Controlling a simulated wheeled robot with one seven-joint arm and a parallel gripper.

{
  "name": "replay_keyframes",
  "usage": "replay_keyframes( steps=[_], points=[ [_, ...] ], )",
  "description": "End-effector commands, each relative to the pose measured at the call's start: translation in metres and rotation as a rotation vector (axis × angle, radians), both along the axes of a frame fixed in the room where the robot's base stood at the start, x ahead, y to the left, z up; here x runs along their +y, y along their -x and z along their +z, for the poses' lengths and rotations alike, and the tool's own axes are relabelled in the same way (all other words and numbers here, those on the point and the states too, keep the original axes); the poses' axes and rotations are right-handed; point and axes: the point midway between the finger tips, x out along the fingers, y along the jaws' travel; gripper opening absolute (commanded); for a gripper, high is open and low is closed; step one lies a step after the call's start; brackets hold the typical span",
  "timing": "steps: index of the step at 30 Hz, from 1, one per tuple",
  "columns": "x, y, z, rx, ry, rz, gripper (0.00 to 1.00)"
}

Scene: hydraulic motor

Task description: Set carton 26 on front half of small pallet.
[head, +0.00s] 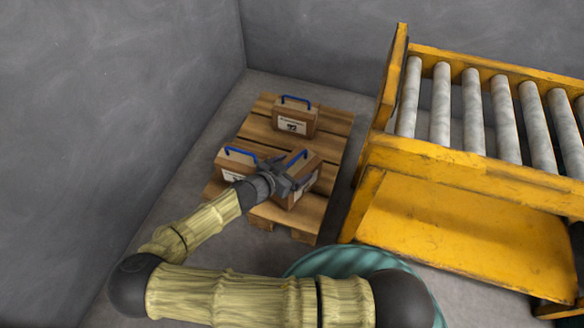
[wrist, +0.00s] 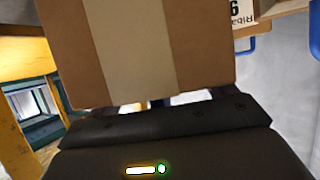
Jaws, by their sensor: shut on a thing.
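My gripper (head: 284,181) is shut on a brown carton with a blue handle (head: 297,156), at the front right of the small wooden pallet (head: 335,130). This held carton (head: 300,197) sits turned at an angle; its number cannot be read. I cannot tell whether it touches the pallet boards. In the wrist view, the held carton (wrist: 190,40) fills the upper middle, with a pale tape stripe, above my dark gripper (wrist: 165,105). The fingertips are mostly hidden.
A second carton (head: 232,160) stands close left of the held one. A third carton (head: 295,118) stands at the pallet's back. A yellow roller conveyor (head: 430,160) is to the right. Grey walls are left and behind. A teal round object (head: 345,262) shows below, partly behind my arm.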

Motion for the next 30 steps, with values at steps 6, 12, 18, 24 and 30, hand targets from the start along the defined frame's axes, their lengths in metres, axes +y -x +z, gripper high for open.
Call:
replay_keyframes(
  steps=[6,12,18,24,30],
  points=[
    [-0.001,0.0,-0.021,-0.002,0.003,-0.002,0.12],
    [-0.001,0.0,-0.036,-0.004,0.002,-0.003,0.12],
    [-0.001,0.0,-0.035,-0.003,0.003,-0.002,0.12],
    [0.0,0.0,-0.038,0.001,0.0,0.0,1.0],
    [0.001,0.001,-0.036,0.001,0.001,0.0,1.0]
  ],
)
